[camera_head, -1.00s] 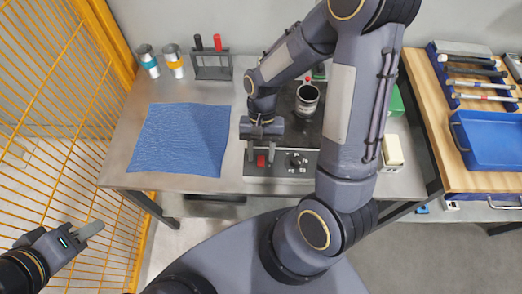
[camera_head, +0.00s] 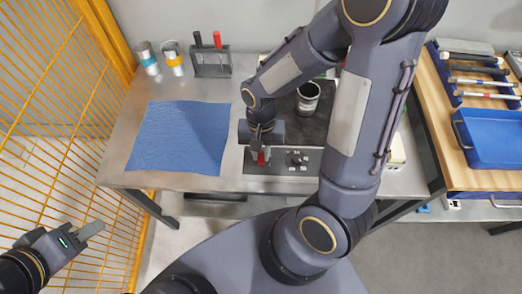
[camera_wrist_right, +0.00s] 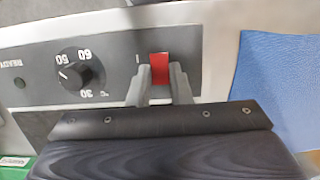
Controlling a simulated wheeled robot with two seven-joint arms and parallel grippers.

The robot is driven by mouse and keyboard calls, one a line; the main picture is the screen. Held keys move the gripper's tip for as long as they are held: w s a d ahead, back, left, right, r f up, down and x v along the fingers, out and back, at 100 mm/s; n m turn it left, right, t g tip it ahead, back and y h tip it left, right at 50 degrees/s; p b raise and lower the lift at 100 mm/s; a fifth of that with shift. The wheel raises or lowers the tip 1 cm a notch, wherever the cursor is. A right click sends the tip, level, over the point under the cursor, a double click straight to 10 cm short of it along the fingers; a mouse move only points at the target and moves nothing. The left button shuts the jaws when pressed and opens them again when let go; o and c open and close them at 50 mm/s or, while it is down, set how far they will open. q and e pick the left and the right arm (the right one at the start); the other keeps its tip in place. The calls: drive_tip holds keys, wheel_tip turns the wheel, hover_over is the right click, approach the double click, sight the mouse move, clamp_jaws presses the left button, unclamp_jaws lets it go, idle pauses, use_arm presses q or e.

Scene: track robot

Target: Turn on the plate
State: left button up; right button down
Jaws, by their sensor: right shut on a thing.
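The plate (camera_head: 313,132) is a dark hot plate with a grey control panel along its front. On the panel are a red switch (camera_wrist_right: 159,67) and a black dial (camera_wrist_right: 80,74) marked in °C. In the right wrist view my right gripper (camera_wrist_right: 161,75) has its fingers on either side of the red switch, shut on it. The switch also shows in the head view (camera_head: 261,158), just below the gripper. My left gripper (camera_head: 92,231) is at the lower left, away from the table; its opening is not clear.
A black-rimmed can (camera_head: 308,97) stands on the plate. A blue cloth (camera_head: 178,138) lies left of it. Two cans and a rack (camera_head: 211,63) of tools stand at the back. A yellow fence (camera_head: 60,120) borders the left; a wooden bench with a blue tray (camera_head: 492,138) is at right.

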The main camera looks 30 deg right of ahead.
sight(261, 154)
drive_tip(key=shift+t, duration=0.4)
drive_tip(key=c, duration=1.3)
unclamp_jaws()
drive_tip(key=r, duration=0.7)
drive_tip(key=shift+w+d+r+p, duration=0.25)
drive_tip(key=shift+w+r+p, duration=0.1)
drive_tip(key=shift+w+r, duration=0.05)
